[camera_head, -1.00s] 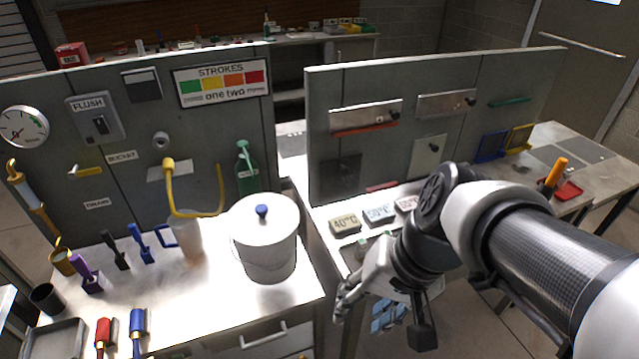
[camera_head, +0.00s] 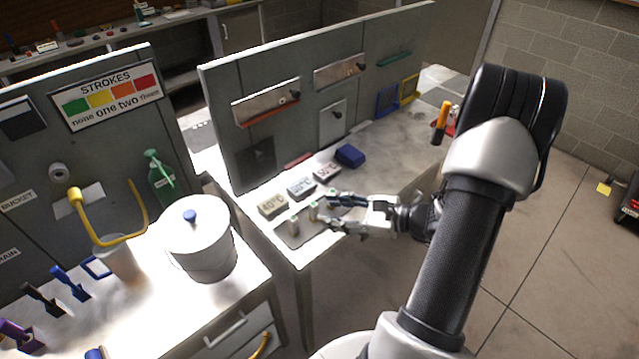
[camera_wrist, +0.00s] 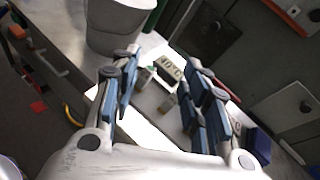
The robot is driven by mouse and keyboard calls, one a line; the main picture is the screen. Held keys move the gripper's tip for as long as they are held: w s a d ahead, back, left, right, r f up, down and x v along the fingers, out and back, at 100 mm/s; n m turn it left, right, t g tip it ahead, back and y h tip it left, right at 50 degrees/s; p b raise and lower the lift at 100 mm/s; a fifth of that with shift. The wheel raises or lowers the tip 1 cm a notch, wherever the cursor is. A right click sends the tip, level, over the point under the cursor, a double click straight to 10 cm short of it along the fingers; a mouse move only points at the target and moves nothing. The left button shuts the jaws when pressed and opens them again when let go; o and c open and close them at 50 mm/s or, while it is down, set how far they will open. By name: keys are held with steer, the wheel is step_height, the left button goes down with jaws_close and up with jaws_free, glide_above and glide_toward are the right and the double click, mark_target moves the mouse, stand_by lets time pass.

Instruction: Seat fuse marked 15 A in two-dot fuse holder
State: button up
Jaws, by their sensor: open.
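Small pale cylinders that look like fuses stand on a dark tray at the near end of the right bench: one at the left (camera_head: 293,226) and one further right (camera_head: 313,211). No ampere marking is readable, so I cannot tell which is 15 A. My gripper (camera_head: 329,212) is open, reaching in from the right with its fingers around or just beside the right cylinder. In the wrist view, small cylinders (camera_wrist: 167,105) show between the blue-padded fingers, with no clear contact. I cannot make out a two-dot fuse holder.
Blocks marked 40°C (camera_head: 272,204) and similar (camera_head: 301,188) line the back of the tray, near a blue block (camera_head: 350,155). A grey panel (camera_head: 225,120) with metal covers rises behind. A lidded bucket (camera_head: 203,245) stands on the left bench. Bench right of the blocks is mostly clear.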

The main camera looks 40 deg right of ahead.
steer(key=s+d+f+m+t+h+p, duration=0.1)
steer(key=s+d+f+m+t+h, duration=0.15)
steer(key=d+m, duration=0.2)
steer(key=s+d+f+m+t+h, duration=0.1)
steer(key=s+d+f+m+h, duration=0.15)
steer(key=d, duration=0.35)
steer(key=b, duration=0.2)
glide_toward(333, 191)
steer(key=shift+m+h, duration=0.4)
steer(key=w, duration=0.1)
steer(key=w+a, duration=0.1)
steer(key=w, duration=0.2)
steer(key=shift+a+f, duration=0.2)
steer(key=shift+f, duration=0.15)
steer(key=shift+w+f+b, duration=0.15)
steer(key=shift+w+b, duration=0.15)
steer(key=shift+w, duration=0.65)
steer(key=shift+w+f+b, duration=0.2)
steer(key=shift+w+b, duration=0.1)
steer(key=shift+w, duration=0.7)
steer(key=shift+w+f+b, duration=0.15)
steer(key=shift+w+b, duration=0.15)
steer(key=shift+w, duration=0.65)
steer(key=shift+c, duration=0.2)
jaws_close()
